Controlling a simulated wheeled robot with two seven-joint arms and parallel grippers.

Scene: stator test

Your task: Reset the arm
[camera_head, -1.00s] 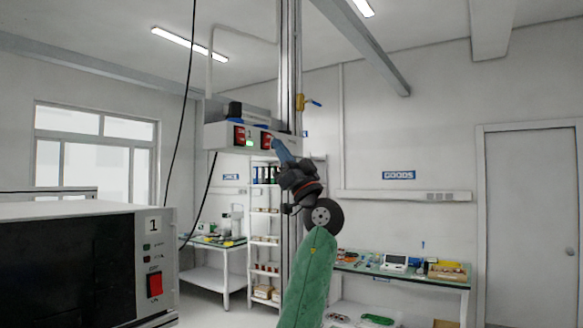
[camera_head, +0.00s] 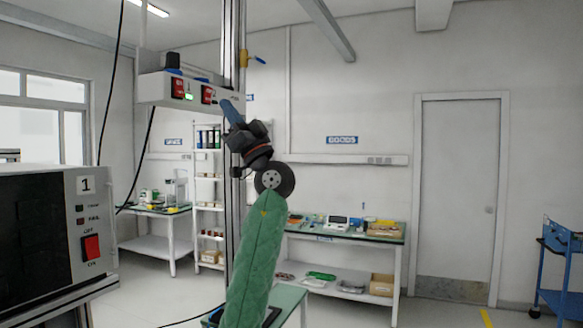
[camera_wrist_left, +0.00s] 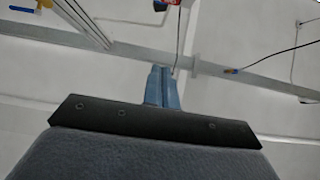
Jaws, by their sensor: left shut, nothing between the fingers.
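My left arm, in a green sleeve, rises from the bottom middle of the head view. My left gripper (camera_head: 231,111) has blue fingers that are shut and empty, pointing up and to the left. It shows just right of and below a hanging control box (camera_head: 155,90) with red switches and a green light; I cannot tell the distance between them. In the left wrist view the blue fingers (camera_wrist_left: 163,88) are together, with ceiling and beams behind. My right gripper is not in view.
A black test unit (camera_head: 35,235) marked 1, with a red switch, stands at the left. A workbench (camera_head: 345,238) with small items stands behind my arm. A shelf rack (camera_head: 207,190) stands farther back. A blue trolley (camera_head: 560,265) is at the right edge. Floor before the door (camera_head: 457,190) looks clear.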

